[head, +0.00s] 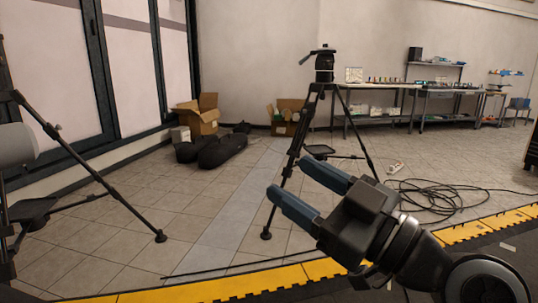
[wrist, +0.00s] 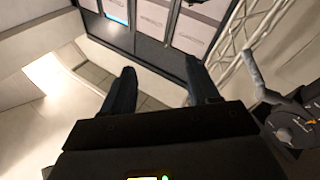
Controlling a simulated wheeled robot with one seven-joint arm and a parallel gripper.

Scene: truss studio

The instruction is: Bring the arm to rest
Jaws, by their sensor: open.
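My gripper (head: 310,189) is in the right half of the head view, raised over the floor and pointing up and to the left. Its two blue-grey fingers are spread wide apart with nothing between them. My arm comes in from the lower right corner. In the wrist view my gripper (wrist: 160,92) shows as two dark fingers, apart and empty, against the glazed wall panels.
A tripod (head: 318,95) stands behind my gripper. Another tripod (head: 75,150) is at the left edge. Cables (head: 440,195) lie on the floor at right. Boxes (head: 198,115), black bags (head: 222,150) and benches (head: 380,88) are farther back. Yellow edging (head: 225,288) crosses the front.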

